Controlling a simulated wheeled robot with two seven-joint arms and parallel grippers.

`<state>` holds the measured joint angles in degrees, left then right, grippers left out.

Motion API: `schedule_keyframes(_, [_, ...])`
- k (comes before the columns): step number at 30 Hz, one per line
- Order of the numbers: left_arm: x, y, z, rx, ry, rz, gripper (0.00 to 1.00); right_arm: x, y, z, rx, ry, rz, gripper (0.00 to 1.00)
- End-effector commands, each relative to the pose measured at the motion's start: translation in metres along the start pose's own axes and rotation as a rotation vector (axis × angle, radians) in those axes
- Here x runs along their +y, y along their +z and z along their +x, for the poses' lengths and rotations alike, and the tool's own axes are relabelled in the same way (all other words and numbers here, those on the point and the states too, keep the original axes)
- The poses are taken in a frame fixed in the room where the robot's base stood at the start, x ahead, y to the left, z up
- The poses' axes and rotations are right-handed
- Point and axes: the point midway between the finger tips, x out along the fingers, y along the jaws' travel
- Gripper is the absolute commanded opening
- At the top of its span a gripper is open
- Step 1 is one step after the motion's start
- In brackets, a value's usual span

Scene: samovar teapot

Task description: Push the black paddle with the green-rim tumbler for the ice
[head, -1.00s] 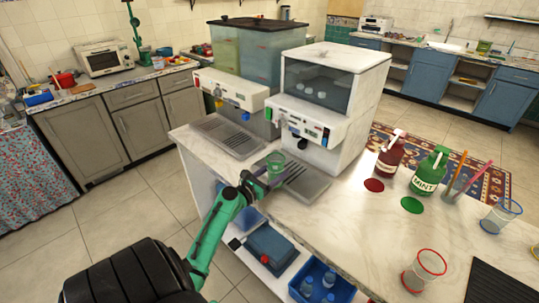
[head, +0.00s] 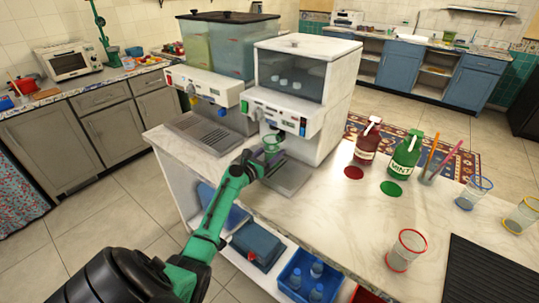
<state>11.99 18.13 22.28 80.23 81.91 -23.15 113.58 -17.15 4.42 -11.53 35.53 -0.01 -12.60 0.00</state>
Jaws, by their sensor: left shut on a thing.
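The white ice machine (head: 337,100) stands on the counter, with ice cubes showing behind its dark window. My left gripper (head: 262,161) is shut on the green-rim tumbler (head: 272,144) and holds it roughly upright in front of the machine, above its drip tray (head: 290,178). The tumbler's rim is just below the machine's front panel (head: 285,117), where the black paddle is. The tumbler largely hides the paddle, and I cannot tell whether they touch. My right gripper is not in view.
A two-tank drink dispenser (head: 205,90) stands left of the ice machine. To the right are a red bottle (head: 367,142), a green mint bottle (head: 405,157), a red-rim tumbler (head: 406,250) and a blue-rim tumbler (head: 473,193). The counter's front middle (head: 330,220) is clear.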

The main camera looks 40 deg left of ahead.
Motion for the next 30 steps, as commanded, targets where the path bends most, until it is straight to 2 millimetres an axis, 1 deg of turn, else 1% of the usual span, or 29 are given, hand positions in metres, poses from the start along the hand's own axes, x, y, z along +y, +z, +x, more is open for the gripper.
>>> schedule_keyframes(8, [0.0,0.0,0.001,-0.001,0.0,0.0,0.04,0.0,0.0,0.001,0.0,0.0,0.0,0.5])
schedule_keyframes(26, [0.0,0.0,0.02,-0.002,0.0,-0.001,0.04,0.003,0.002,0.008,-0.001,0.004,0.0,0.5])
schedule_keyframes(30, [-0.001,0.001,0.019,-0.001,0.0,0.0,0.04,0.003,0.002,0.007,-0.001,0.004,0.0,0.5])
